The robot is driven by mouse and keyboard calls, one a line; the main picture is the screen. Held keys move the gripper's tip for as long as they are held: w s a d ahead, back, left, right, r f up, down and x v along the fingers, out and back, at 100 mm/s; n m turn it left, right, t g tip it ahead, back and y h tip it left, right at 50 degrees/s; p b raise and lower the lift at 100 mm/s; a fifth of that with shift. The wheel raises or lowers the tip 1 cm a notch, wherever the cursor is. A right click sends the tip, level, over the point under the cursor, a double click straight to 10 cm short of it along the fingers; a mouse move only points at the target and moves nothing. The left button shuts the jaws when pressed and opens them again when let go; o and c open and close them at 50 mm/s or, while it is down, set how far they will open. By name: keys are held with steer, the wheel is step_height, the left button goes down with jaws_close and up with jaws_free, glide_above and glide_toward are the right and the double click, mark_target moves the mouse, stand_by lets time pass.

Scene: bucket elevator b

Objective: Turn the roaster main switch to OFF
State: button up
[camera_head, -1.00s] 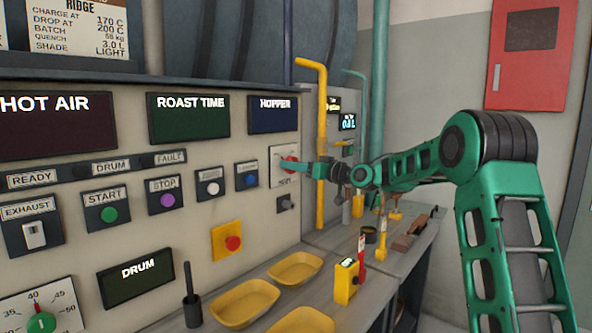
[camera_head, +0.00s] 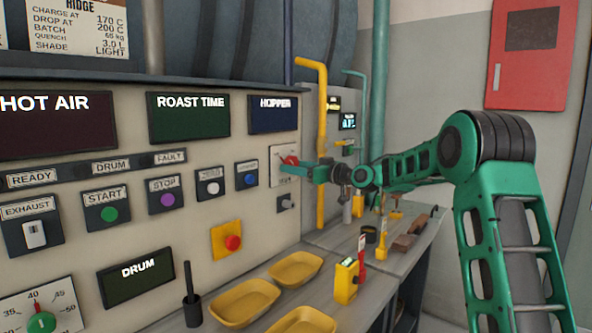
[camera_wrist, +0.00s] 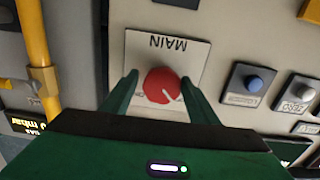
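The main switch is a red round knob (camera_wrist: 162,86) on a white plate (camera_wrist: 152,46) lettered MAIN, upside down in the wrist view. A white mark on the knob slants toward the lower right there. In the head view, the red knob (camera_head: 289,160) sits at the panel's right end, below the HOPPER display. My gripper (camera_wrist: 160,78) has its two green fingers apart, one on each side of the knob. A narrow gap shows at the left finger; contact at the right finger is unclear. The position lettering cannot be read. My gripper also shows in the head view (camera_head: 305,167).
A blue button (camera_wrist: 253,83) lies beside the switch. A yellow vertical pipe (camera_head: 322,150) stands close by. A red emergency button (camera_head: 233,242) is lower on the panel. Yellow trays (camera_head: 245,302) and small tools lie on the bench below.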

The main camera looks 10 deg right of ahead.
steer(key=shift+o, duration=0.4)
steer(key=shift+r, duration=0.15)
steer(key=v, duration=1)
steer(key=shift+s+d, duration=0.2)
steer(key=shift+s, duration=0.1)
steer(key=shift+f, duration=0.25)
